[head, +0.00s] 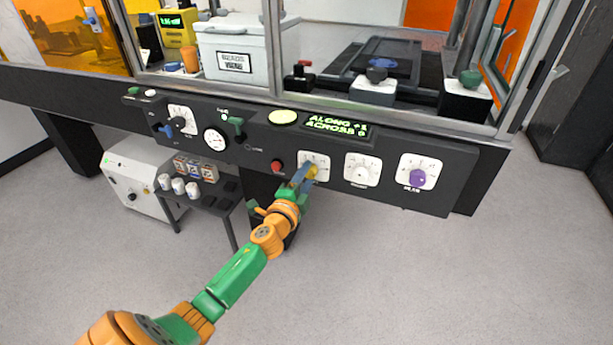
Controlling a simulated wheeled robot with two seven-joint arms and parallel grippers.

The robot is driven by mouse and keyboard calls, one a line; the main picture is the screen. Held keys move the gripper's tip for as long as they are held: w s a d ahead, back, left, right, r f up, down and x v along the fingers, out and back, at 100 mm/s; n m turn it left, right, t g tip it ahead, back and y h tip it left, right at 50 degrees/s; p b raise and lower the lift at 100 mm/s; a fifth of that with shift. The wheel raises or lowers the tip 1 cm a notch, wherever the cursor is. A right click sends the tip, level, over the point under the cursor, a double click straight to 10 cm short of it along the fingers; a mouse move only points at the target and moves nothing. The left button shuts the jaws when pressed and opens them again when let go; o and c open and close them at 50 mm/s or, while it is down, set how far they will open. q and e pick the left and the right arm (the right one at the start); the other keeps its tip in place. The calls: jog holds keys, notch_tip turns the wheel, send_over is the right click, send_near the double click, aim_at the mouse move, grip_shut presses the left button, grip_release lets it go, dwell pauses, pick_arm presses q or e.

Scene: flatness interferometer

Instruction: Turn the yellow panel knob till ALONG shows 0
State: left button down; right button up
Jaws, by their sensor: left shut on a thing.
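The yellow panel knob (312,172) sits on a white dial plate (321,160) on the dark front panel. My left gripper (304,174) is at this knob and shut on it, and its fingers hide part of the knob and dial. The green display (336,126) above reads ALONG +1 and ACROSS 0. My right gripper is not in view.
A white knob (361,173) and a purple knob (417,177) sit to the right on the panel. A red button (277,167) is just left of the gripper. A round gauge (215,140) and levers are further left. The floor in front is clear.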

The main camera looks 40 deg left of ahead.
pick_arm(q)
jog(key=shift+f+m, duration=0.1)
jog(key=shift+m, duration=0.3)
jog(key=shift+c, duration=2.1)
grip_release()
jog(key=shift+s, duration=0.1)
jog(key=v, duration=0.7)
jog(key=shift+p, duration=0.3)
